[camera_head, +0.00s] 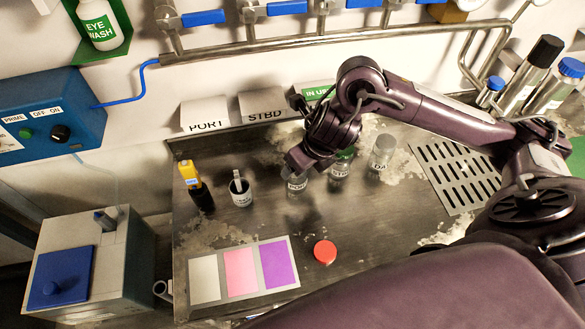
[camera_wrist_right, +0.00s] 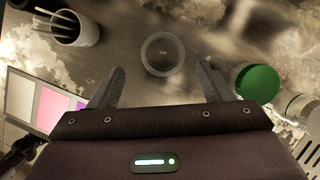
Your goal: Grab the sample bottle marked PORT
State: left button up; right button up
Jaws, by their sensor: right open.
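The clear sample bottle marked PORT (camera_head: 296,186) stands upright on the dark bench in the head view, its label partly readable. My right gripper (camera_head: 298,160) is right above it and hides its top. In the right wrist view the bottle's round open mouth (camera_wrist_right: 162,54) shows from above, in front of and between the two spread fingers of my right gripper (camera_wrist_right: 161,72). The fingers are open and hold nothing. I cannot tell their height relative to the bottle's rim.
A green-capped STBD bottle (camera_head: 340,170) stands close on the right, its cap (camera_wrist_right: 257,83) near the right finger. A DAY bottle (camera_head: 383,162) is beyond it. A cup (camera_head: 241,194), yellow meter (camera_head: 190,175), colour card (camera_head: 245,272) and red cap (camera_head: 325,252) lie around.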

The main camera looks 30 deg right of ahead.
jog(key=p+x, duration=0.1)
jog(key=x, duration=0.2)
jog(key=shift+w+d+f, duration=0.15)
jog(key=shift+w, duration=0.1)
jog(key=shift+x, duration=1.3)
jog(key=c, duration=1)
pick_arm(q)
jog(key=shift+w+d+r, duration=0.1)
jog(key=shift+w+r, duration=0.15)
jog(key=shift+r, duration=0.05)
pick_arm(e)
jog(key=shift+c, duration=0.2)
